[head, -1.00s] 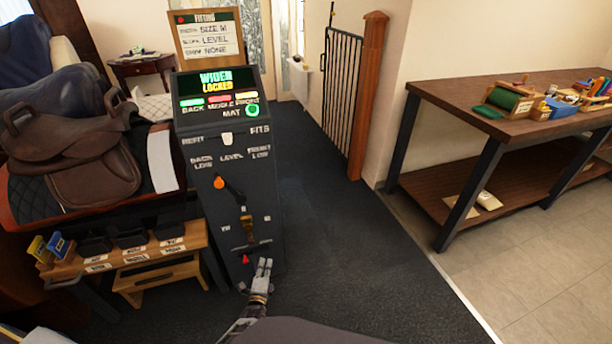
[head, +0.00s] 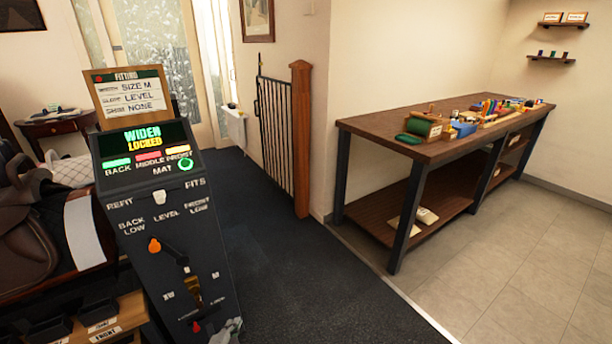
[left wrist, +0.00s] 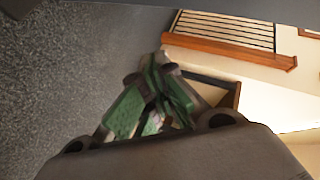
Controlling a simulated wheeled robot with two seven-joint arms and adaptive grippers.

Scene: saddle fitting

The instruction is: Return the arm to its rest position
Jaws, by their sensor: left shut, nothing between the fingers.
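My left gripper (head: 228,330) shows at the bottom edge of the head view, just right of the lower front of the dark fitting console (head: 172,240). It is shut and empty. In the left wrist view its green-padded fingers (left wrist: 155,100) are closed together, with carpet and a wall behind them. The console's screen (head: 143,140) reads "WIDEN LOCKED", and a card (head: 133,95) above it reads size M, level, none. An orange-knobbed lever (head: 155,244) is on the console's front. My right gripper is in neither view.
A brown saddle (head: 25,240) stands left of the console, above a low wooden rack (head: 125,318). A long workbench (head: 380,135) with tools stands at the right. A black gate (head: 275,135) with a wooden post is behind. Dark carpet between console and bench is clear.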

